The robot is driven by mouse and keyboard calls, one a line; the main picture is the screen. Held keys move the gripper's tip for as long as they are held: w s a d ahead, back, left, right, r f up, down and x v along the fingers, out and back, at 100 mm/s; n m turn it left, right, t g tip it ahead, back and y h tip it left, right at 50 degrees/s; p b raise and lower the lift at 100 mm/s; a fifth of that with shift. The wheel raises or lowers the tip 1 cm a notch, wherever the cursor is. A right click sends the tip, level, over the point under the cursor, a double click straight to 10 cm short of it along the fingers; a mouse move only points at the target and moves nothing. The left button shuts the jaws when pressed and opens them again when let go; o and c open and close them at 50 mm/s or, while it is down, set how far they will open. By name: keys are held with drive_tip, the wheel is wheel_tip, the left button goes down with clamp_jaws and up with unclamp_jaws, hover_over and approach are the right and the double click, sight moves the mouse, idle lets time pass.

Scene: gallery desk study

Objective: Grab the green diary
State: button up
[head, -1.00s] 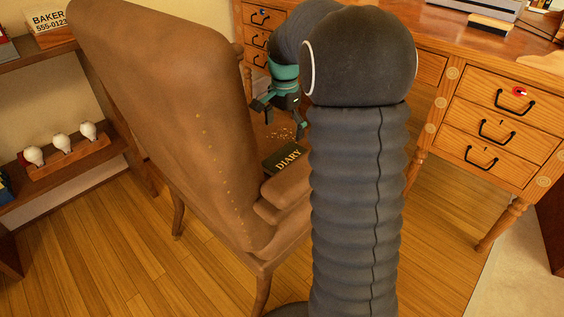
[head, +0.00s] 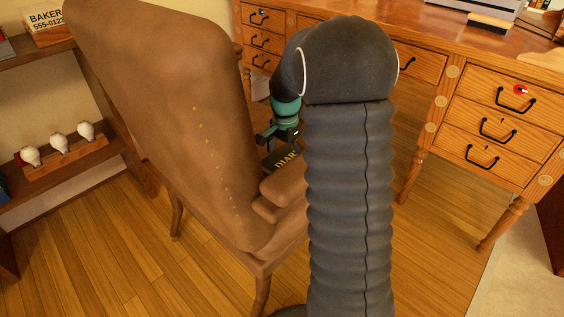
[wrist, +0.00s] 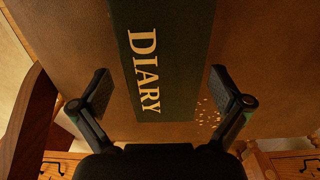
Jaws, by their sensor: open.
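The dark green diary (wrist: 165,60), with "DIARY" in pale letters, lies on the seat of the brown leather chair (head: 165,120). In the head view the diary (head: 284,160) is partly hidden by my gripper and arm. My gripper (head: 278,138) is over the seat, at the near end of the diary. In the wrist view my gripper (wrist: 162,92) is open, with one finger on each side of the diary. The fingers look apart from the diary's edges. I cannot tell how high they are above the seat.
The chair's tall back and its armrest (head: 285,190) stand close around the seat. A wooden desk (head: 430,70) with drawers is behind. A shelf with several white bulbs (head: 58,143) is at left. Small pale crumbs (wrist: 208,112) lie beside the diary.

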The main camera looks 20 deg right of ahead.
drive_tip(key=c, duration=1.2)
